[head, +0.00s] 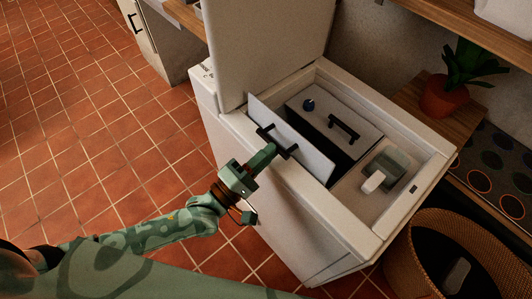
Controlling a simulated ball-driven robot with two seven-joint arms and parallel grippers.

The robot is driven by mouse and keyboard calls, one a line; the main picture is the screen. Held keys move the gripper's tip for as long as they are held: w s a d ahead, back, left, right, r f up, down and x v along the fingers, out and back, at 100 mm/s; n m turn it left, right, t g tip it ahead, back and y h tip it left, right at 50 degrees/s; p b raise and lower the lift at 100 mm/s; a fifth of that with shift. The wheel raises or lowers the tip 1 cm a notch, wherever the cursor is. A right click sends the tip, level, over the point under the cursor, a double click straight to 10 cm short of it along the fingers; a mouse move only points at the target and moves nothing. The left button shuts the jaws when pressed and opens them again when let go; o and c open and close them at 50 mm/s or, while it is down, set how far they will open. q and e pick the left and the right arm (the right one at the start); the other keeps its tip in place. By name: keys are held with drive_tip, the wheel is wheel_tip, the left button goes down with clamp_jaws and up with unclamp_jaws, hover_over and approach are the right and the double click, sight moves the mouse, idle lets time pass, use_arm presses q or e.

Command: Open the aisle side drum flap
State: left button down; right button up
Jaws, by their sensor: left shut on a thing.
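The top-loading washer (335,235) stands with its lid (265,45) raised. The aisle side drum flap (310,158) is a white panel with a black bar handle (290,152). It is tilted up, and a dark gap shows beside it. My left gripper (266,156) is shut on that handle. How far the drum is open below is partly hidden by the raised flap. My right gripper is not in view.
A clear compartment with a white piece (373,182) sits at the washer's right end. A wicker basket (480,240) stands at lower right. A potted plant (442,98) stands on a wooden surface behind. The tiled floor (80,130) at left is clear.

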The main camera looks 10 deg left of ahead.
use_arm(q)
drive_tip(key=c, duration=1.6)
unclamp_jaws()
drive_tip(key=shift+s+d+f, duration=0.1)
drive_tip(key=shift+s+f, duration=0.05)
drive_tip(key=shift+f, duration=0.35)
drive_tip(key=shift+o, duration=0.5)
drive_tip(key=shift+r, duration=0.1)
drive_tip(key=v, duration=1.6)
drive_tip(key=shift+r, duration=0.25)
drive_tip(key=shift+s, duration=0.1)
